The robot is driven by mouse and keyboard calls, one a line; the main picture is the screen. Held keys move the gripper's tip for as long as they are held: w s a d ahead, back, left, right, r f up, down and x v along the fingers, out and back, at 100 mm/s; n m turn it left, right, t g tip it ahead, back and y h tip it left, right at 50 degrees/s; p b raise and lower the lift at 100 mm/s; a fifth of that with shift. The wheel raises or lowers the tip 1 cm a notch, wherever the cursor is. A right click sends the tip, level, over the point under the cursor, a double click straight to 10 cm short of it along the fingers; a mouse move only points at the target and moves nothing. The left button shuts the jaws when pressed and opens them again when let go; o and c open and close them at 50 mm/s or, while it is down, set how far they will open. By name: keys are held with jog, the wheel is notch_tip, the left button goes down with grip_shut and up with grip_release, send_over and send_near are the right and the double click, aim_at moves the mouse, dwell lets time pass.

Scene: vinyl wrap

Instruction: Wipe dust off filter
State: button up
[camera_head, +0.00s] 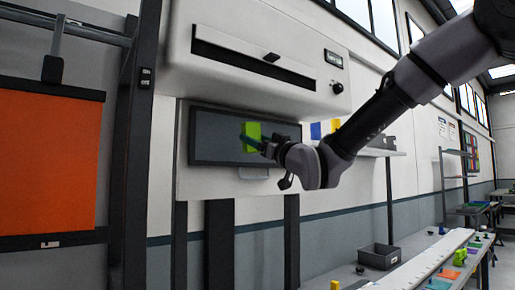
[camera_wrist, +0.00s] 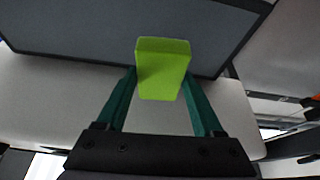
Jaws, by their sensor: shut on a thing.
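The filter (camera_head: 215,135) is a dark grey rectangular panel in a black frame, set upright in the front of a white machine. It also fills the top of the wrist view (camera_wrist: 100,28). My gripper (camera_head: 258,141) is shut on a lime-green block (camera_head: 252,132), which also shows between the green fingers in the wrist view (camera_wrist: 162,72). The block is in front of the right half of the filter, at or very near its surface. I cannot tell whether it touches. No dust can be made out on the visible part of the filter.
The white machine (camera_head: 188,60) has a slot and a knob above the filter. An orange panel (camera_head: 50,160) hangs at the left. A blue and a yellow piece stand right of the filter. A grey bin (camera_head: 380,256) and a long workbench (camera_head: 425,262) are at the lower right.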

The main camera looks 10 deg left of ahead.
aim_at(236, 138)
jog(key=shift+w+a, duration=1.75)
jog(key=shift+a, duration=0.25)
jog(key=shift+w+a, duration=0.65)
jog(key=shift+a, duration=0.1)
jog(key=w+d, duration=1)
jog(key=w, duration=0.2)
jog(key=shift+d, duration=0.2)
dwell(0.9)
jog(key=s+a, duration=0.8)
jog(key=s, duration=0.2)
jog(key=shift+a, duration=0.25)
dwell(1.0)
